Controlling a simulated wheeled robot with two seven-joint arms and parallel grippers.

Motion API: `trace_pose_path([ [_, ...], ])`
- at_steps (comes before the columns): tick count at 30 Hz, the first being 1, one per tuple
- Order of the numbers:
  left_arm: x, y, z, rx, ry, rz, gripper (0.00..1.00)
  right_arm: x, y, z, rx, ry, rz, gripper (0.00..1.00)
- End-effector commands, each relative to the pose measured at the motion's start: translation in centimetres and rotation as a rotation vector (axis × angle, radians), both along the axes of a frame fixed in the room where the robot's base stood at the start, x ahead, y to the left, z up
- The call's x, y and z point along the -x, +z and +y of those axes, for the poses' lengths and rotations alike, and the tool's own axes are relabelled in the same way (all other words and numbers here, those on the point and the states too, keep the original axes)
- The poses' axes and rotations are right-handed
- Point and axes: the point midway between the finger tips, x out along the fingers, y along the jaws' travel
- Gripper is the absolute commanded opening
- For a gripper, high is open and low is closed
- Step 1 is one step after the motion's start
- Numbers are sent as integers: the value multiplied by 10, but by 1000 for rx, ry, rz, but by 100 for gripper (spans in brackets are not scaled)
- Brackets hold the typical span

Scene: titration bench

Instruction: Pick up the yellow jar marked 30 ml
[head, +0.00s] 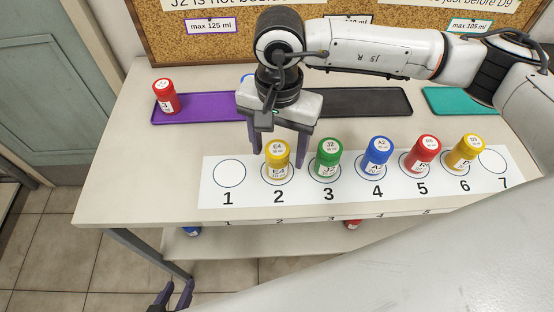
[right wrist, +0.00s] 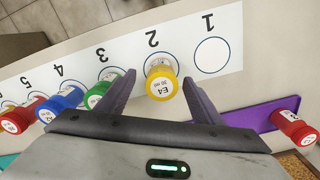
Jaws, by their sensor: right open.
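A yellow jar marked E4 (head: 277,160) stands upright on circle 2 of the white strip; it also shows in the right wrist view (right wrist: 162,85). A second yellow jar (head: 466,152) stands on circle 6. I cannot read the ml figures on either with certainty. My right gripper (head: 277,150) is open and points down, just behind the E4 jar. In the right wrist view the E4 jar shows between and beyond its fingertips (right wrist: 159,78); the jaws are not closed on it. My left gripper (head: 177,294) is low at the bottom edge, fingers apart and empty, partly cut off.
Green (head: 328,158), blue (head: 377,157) and red (head: 420,155) jars stand on circles 3, 4 and 5. Circles 1 and 7 are empty. A red jar (head: 165,97) stands on the purple tray (head: 205,110). Black (head: 370,101) and teal (head: 450,100) trays lie at the back.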

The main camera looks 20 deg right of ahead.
Motion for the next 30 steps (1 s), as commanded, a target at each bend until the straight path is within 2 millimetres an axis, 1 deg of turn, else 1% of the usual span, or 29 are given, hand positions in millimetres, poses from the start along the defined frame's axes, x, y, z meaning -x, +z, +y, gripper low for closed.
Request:
trace_pose_path([
  [4, 0, 10, 0, 0, 0, -1, 31, -1, -21, 1, 2, 1, 6, 60],
  [6, -1, 11, 0, 0, 0, -2, 31, -2, -32, 1, 2, 0, 4, 60],
  [9, -3, 13, 0, 1, 0, -7, 31, -2, -42, 2, 0, 1, 4, 60],
  [12, -7, 15, -1, 1, 0, -14, 31, -2, -46, 1, 1, 2, 1, 60],
  [17, -11, 17, -1, 2, -1, -22, 31, -2, -46, 1, 1, 2, 1, 60],
  [18, -11, 17, -1, 2, -1, -22, 31, -2, -46, 1, 1, 2, 1, 57],
  [20, -11, 17, -1, 2, -1, -22, 31, -2, -46, 1, 1, 1, 1, 47],
  [21, -11, 17, -1, 2, -1, -22, 31, -2, -46, 1, 1, 1, 1, 40],
  [25, -10, 17, -1, 2, -1, -21, 31, -2, -46, 1, 0, 1, 1, 18],
  [26, -10, 16, -1, 2, -1, -21, 31, -2, -46, 1, 0, 1, 1, 16],
  [30, -8, 16, -1, 2, 0, -18, 31, -3, -45, 1, 0, 1, 1, 16],
])
